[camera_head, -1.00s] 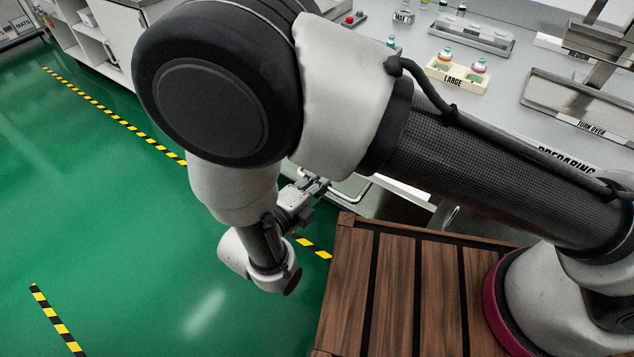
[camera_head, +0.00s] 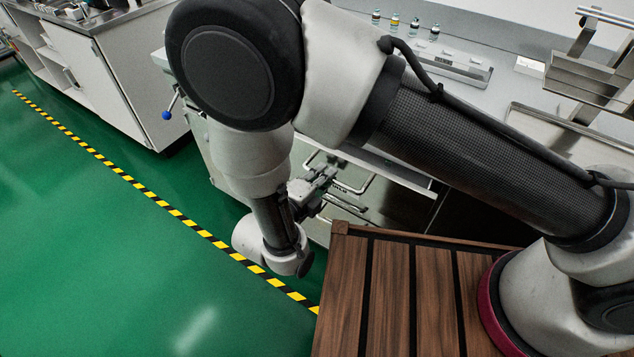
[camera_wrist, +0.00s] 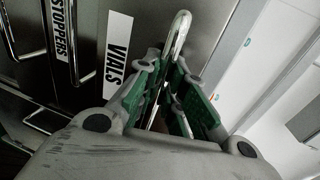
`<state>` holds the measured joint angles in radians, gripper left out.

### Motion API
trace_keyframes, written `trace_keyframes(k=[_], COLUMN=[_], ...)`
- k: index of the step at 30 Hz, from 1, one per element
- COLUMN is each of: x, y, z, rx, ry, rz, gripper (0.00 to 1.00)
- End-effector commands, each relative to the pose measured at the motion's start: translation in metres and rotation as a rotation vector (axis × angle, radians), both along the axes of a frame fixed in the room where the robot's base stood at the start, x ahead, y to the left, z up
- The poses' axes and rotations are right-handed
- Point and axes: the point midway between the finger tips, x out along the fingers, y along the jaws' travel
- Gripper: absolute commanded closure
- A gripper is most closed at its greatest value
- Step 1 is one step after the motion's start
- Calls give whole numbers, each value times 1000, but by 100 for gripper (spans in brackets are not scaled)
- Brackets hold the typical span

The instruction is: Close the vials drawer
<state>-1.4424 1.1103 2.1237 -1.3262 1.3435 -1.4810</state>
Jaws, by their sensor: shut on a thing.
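The vials drawer is labelled "VIALS" (camera_wrist: 117,52) in the wrist view, on a dark metal front. Its bright bar handle (camera_wrist: 181,32) runs between the green-padded fingers of my gripper (camera_wrist: 172,95). My gripper is shut on this handle. In the head view my gripper (camera_head: 325,178) is at the drawer fronts under the counter, partly hidden by my arm. How far the drawer stands out from the cabinet cannot be told.
A drawer labelled "STOPPERS" (camera_wrist: 66,40) is beside it in the wrist view. The counter (camera_head: 470,105) holds several small vials (camera_head: 395,22) and a metal rack (camera_head: 590,75). Green floor with a striped line (camera_head: 150,195) is clear at left.

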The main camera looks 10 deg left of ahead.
Motion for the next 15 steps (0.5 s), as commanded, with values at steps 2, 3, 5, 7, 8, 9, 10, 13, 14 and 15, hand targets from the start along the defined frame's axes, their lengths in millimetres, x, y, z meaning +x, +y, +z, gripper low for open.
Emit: trace_keyframes(k=[2,3,5,7,8,9,10,13,14,15], x=[12,18,26,34,37,41,43,49,50,51], y=[-6,-8,-11,-15,-16,-18,-18,-21,-21,-22], z=[-1,-1,-1,-1,-1,-1,-1,-1,-1,-1], rx=[0,1,0,0,0,-1,0,-1,-1,0], ry=[1,1,2,2,2,2,2,1,1,2], rz=[-3,-4,-3,-2,-3,-2,-1,-2,-1,-1], gripper=[100,100,100,100,100,100,100,100,100,100])
